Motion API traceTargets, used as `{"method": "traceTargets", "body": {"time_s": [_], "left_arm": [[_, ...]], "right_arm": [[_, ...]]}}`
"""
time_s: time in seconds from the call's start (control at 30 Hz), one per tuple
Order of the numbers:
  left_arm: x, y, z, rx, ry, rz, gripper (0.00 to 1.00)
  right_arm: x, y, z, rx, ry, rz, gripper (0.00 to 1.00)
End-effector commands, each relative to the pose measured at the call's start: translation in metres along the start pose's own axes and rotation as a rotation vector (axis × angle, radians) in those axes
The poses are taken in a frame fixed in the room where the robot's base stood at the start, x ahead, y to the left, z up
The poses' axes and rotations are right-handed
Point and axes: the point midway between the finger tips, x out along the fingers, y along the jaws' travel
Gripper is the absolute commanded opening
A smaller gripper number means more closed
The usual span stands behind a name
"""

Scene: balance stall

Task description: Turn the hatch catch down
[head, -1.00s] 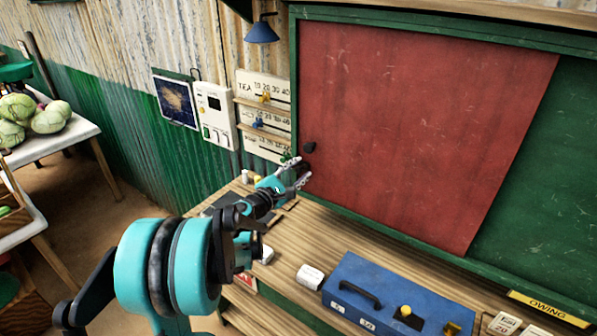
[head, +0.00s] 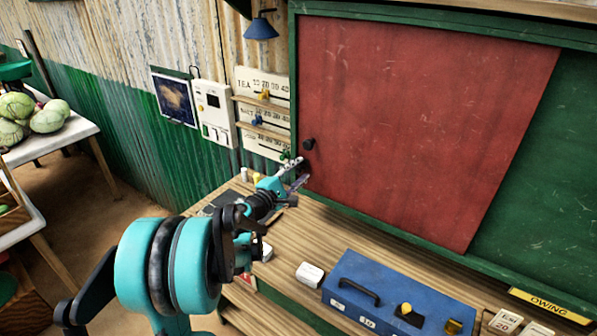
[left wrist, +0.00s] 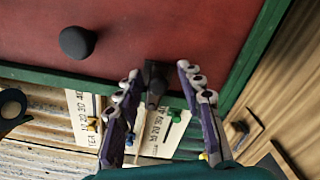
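The hatch (head: 420,120) is a large red panel in a green frame, with a round black knob (head: 309,144) near its left edge. The knob also shows in the left wrist view (left wrist: 77,42). A small dark catch (left wrist: 155,82) sits at the panel's edge by the green frame. My left gripper (head: 299,173) is at the panel's lower left corner, below the knob. In the left wrist view its fingers (left wrist: 158,76) are open, one on each side of the catch, with gaps visible. In the head view the fingers mostly hide the catch. My right gripper is not in view.
A wooden counter (head: 290,235) runs below the hatch, with a blue box (head: 385,300) and a small white block (head: 310,274). Price boards with sliders (head: 262,95) and a white wall box (head: 213,113) are on the left wall. A cabbage table (head: 60,140) stands far left.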

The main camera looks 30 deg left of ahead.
Motion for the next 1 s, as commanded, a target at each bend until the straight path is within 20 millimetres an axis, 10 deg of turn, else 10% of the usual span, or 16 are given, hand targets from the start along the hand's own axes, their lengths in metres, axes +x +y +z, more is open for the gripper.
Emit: {"method": "traceTargets", "body": {"time_s": [0.37,1.0], "left_arm": [[-0.009,0.001,-0.001,-0.002,0.002,0.002,0.39],[-0.117,0.001,-0.001,-0.001,0.002,0.001,0.39]], "right_arm": [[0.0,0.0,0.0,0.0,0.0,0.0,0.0],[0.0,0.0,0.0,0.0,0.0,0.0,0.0]]}}
